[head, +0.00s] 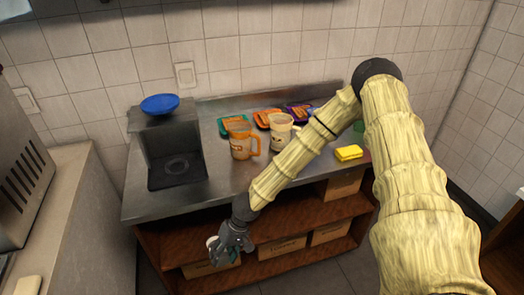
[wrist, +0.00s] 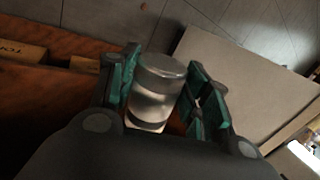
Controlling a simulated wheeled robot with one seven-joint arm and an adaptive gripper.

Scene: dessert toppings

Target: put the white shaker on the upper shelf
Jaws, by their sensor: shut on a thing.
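My gripper (head: 218,250) hangs low in front of the wooden shelf unit under the counter. In the wrist view my gripper (wrist: 162,92) has its teal-padded fingers on both sides of the white shaker (wrist: 155,102), a clear-white cylinder with a grey metal lid. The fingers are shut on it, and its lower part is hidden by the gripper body. In the head view only a small pale part of the shaker (head: 211,243) shows at the fingers. The upper shelf (head: 290,212) is a brown board under the counter, with bare room left of a cardboard box.
A cardboard box (head: 342,185) stands on the upper shelf at right. Labelled boxes (head: 283,248) stand on the lower shelf. The steel counter (head: 205,194) above holds an orange pitcher (head: 241,140), a cream pitcher (head: 281,132) and a yellow sponge (head: 348,152).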

